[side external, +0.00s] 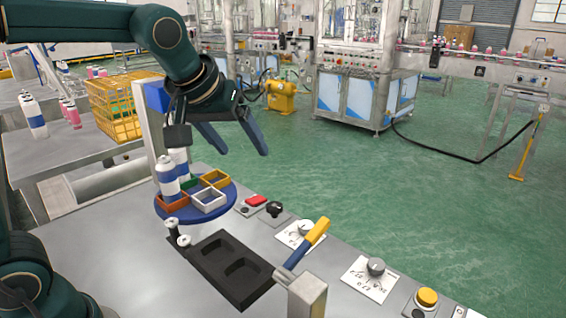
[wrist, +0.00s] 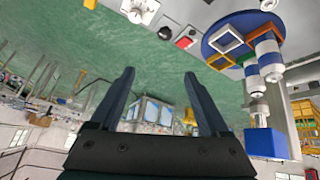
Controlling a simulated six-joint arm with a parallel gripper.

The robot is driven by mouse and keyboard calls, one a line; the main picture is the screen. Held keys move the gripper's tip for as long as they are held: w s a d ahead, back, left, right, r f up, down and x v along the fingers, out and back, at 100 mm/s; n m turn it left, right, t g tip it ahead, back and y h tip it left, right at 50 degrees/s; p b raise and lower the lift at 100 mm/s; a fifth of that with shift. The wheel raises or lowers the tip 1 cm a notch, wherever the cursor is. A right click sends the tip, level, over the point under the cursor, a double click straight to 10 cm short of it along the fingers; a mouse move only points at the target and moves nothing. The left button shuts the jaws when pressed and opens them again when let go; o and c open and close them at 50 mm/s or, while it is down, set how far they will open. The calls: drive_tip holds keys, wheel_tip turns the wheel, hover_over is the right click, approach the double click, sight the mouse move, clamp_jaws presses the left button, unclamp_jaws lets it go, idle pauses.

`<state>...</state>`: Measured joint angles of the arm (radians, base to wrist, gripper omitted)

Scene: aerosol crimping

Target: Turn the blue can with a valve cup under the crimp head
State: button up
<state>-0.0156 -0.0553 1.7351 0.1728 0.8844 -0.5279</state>
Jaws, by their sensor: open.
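A round blue turntable (side external: 224,207) carries square coloured frames and two white cans with blue bands. The front can (side external: 168,178) stands at the left, by the orange-brown frame (side external: 173,203). The rear can (side external: 179,160) is partly hidden behind it. I cannot make out a valve cup on either. The crimp head seems to be the blue block (side external: 155,97) on a grey post. My gripper (side external: 245,152) is open and empty, above and right of the turntable, touching nothing.
On the bench are a red button (side external: 256,200), a black knob (side external: 274,208), dials, a black tray (side external: 232,275) with recesses, and a yellow-handled lever (side external: 315,233). A yellow crate (side external: 115,105) stands on the left table. The space right of my gripper is clear.

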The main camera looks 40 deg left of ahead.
drive_tip(key=n+g, duration=0.1)
hover_over(274, 205)
drive_tip(key=s+d, duration=0.2)
drive_tip(key=s, duration=0.1)
wheel_tip(274, 205, down, 7)
drive_tip(key=f, duration=0.3)
drive_tip(key=w+f+g, duration=0.1)
drive_tip(key=f, duration=0.3)
drive_tip(key=a+f+g, duration=0.1)
drive_tip(key=f, duration=0.3)
drive_tip(key=shift+w+y, duration=0.3)
drive_tip(key=shift+w, duration=0.1)
drive_tip(key=shift+x, duration=0.75)
clamp_jaws()
